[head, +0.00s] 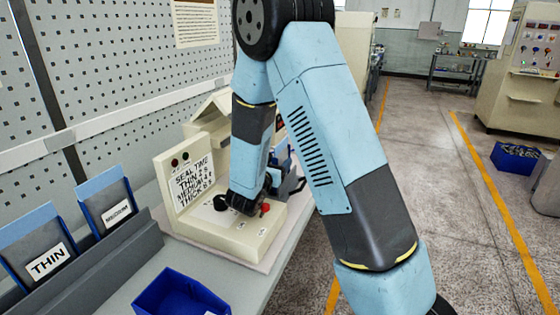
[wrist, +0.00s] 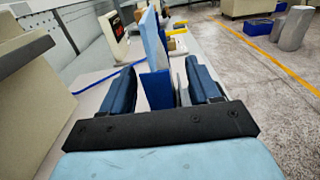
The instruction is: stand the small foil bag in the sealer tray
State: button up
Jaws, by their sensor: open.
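My gripper (wrist: 161,78) is open in the wrist view, with its two dark blue fingers apart. Between them stands an upright blue panel (wrist: 157,92) with a light blue upper part (wrist: 153,40), which looks like a foil bag. A thin grey upright plate (wrist: 182,85) stands just right of it, also between the fingers. I cannot tell whether the plate belongs to the sealer tray or whether the fingers touch anything. In the head view my arm largely hides the gripper and this spot. The cream sealer (head: 235,232) with its seal-time sign (head: 191,182) stands beside my arm.
Two blue-edged bags, labelled THIN (head: 46,262) and apparently MEDIUM (head: 117,214), stand in a grey rack (head: 105,275) at left. A blue bin (head: 180,296) sits at the bench front. A pegboard wall (head: 120,60) rises behind. Open floor (head: 430,150) lies to the right.

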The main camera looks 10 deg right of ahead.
jog(key=v, duration=0.5)
jog(key=shift+a, duration=0.1)
